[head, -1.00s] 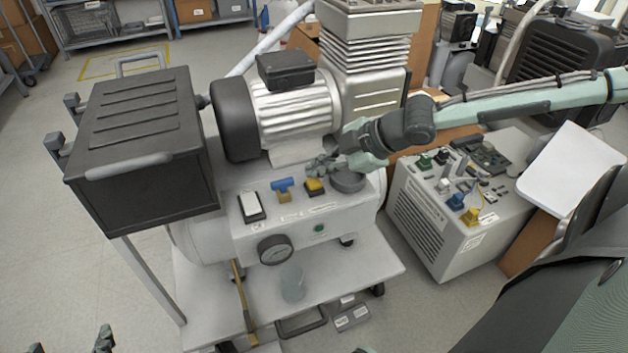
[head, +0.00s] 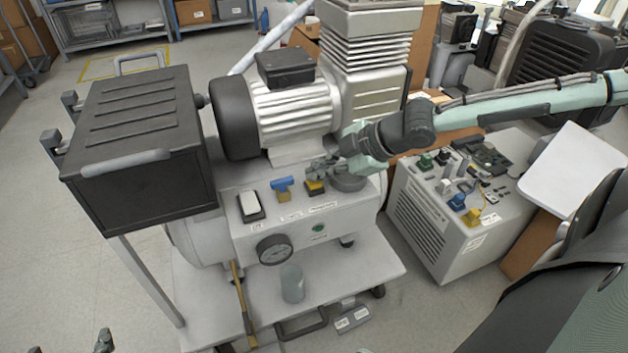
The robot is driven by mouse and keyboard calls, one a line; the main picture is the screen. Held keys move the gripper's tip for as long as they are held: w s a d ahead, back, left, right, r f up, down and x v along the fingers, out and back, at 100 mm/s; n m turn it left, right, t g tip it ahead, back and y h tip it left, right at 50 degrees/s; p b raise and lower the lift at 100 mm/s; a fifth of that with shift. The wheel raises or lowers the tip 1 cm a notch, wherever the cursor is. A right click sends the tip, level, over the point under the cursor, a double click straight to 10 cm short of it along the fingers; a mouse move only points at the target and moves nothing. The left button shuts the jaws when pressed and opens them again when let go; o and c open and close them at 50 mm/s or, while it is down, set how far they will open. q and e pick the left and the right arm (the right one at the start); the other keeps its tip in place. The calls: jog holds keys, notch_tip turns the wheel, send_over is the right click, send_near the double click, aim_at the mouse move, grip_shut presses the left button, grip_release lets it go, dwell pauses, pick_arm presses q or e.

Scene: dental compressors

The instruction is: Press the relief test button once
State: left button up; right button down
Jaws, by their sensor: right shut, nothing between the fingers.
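The compressor's control panel (head: 300,222) carries a white rocker switch (head: 250,206), a blue-handled valve (head: 282,184), a yellow button on a dark base (head: 315,187) and a round dark grey part (head: 348,182). The labels are too small to read, so I cannot tell for certain which is the relief test button. My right gripper (head: 317,171) is shut and empty, its fingertips right at the yellow button and covering its back part. I cannot tell whether they touch it. My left gripper (head: 104,341) shows only partly at the bottom left edge, far from the panel.
A black box (head: 140,140) stands left of the motor (head: 290,110). A pressure gauge (head: 275,249) sits on the panel's front, with a clear cup (head: 292,283) below it. A second control unit (head: 445,220) stands to the right.

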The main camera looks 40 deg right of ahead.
aim_at(318, 182)
jog(key=shift+f+b, duration=0.4)
dwell(0.3)
jog(key=shift+r, duration=0.1)
jog(key=shift+r+p, duration=0.8)
jog(key=shift+p, duration=0.1)
notch_tip(318, 182, up, 5)
jog(key=p, duration=0.5)
jog(key=shift+r, duration=0.1)
dwell(0.6)
